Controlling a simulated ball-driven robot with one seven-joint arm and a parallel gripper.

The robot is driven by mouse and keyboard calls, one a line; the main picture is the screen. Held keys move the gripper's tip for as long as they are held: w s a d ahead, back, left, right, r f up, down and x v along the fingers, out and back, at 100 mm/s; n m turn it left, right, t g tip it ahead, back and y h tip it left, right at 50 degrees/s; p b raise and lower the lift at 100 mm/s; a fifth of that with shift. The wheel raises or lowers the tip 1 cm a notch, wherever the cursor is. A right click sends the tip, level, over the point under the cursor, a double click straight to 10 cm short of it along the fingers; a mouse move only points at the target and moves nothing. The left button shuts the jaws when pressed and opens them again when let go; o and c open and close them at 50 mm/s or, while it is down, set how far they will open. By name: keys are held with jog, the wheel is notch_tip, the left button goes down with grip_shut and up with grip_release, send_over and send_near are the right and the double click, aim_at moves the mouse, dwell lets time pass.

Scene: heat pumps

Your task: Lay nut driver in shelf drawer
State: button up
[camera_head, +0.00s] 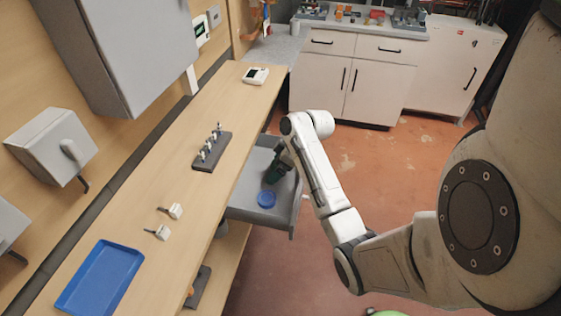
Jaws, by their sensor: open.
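The shelf drawer (246,211) is a grey tray pulled out from under the long wooden worktop, in the middle of the head view. My gripper (274,175), dark and small here, hangs at the end of my arm over or inside the drawer. It is open. A dark green shape lies at its tip; I cannot tell whether it is part of my gripper or a separate item. A round blue item (266,199) lies in the drawer just below my gripper in the picture. I cannot make out the nut driver for certain; my gripper and wrist cover part of the drawer.
The worktop (172,185) bears a dark rack (211,151) with several upright pieces, two small white parts (165,220), a blue tray (100,278) and a white device (256,75). White cabinets (350,75) stand behind. The red-brown floor (375,165) beyond my arm is mostly clear.

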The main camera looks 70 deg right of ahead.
jog(key=v, duration=1.2)
jog(key=shift+r+b, duration=0.15)
jog(key=shift+b, duration=0.15)
jog(key=shift+a, duration=0.1)
